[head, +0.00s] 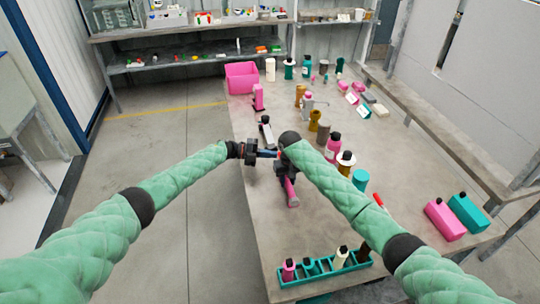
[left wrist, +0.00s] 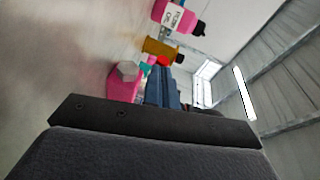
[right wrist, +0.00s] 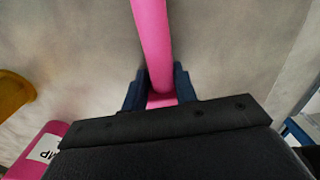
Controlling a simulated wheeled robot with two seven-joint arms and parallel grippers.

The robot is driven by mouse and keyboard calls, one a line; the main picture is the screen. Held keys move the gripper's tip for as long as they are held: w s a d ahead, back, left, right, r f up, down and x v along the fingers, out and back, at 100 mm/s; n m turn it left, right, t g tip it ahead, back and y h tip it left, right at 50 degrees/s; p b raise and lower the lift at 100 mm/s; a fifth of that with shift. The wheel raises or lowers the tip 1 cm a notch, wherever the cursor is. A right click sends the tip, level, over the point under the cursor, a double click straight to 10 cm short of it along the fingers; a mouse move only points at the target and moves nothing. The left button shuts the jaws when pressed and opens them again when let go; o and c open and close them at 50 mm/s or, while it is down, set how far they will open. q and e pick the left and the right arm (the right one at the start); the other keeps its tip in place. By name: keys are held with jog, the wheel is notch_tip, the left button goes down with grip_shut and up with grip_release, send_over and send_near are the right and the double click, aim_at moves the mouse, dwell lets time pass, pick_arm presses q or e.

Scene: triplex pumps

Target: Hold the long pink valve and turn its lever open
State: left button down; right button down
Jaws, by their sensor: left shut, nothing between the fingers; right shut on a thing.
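The long pink valve (head: 291,191) lies low over the table in the head view. My right gripper (head: 284,174) is shut on its pink tube, which runs up between the blue fingers in the right wrist view (right wrist: 150,40). The lever cannot be made out clearly. My left gripper (head: 274,153) is shut and empty, just above and left of the right gripper. In the left wrist view a pink part with a grey end (left wrist: 126,80) is beside its blue fingers, and a small red part (left wrist: 163,60) shows at their tips. I cannot tell whether they touch.
Pink bottles, brown cylinders and other parts stand along the table to the right. A teal rack (head: 323,269) with several bottles is at the near edge. A pink bin (head: 241,78) stands at the far left corner.

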jog(key=shift+a, duration=0.1)
pick_arm(q)
jog(key=w+a, duration=0.1)
jog(key=a, duration=0.2)
jog(key=w+a+r, duration=0.1)
jog(key=a, duration=0.2)
jog(key=w+a, duration=0.2)
jog(key=a, duration=0.1)
jog(key=shift+w+r, duration=0.1)
jog(key=shift+r, duration=0.05)
pick_arm(e)
jog(key=c, duration=1.1)
grip_release()
jog(key=shift+c, duration=0.2)
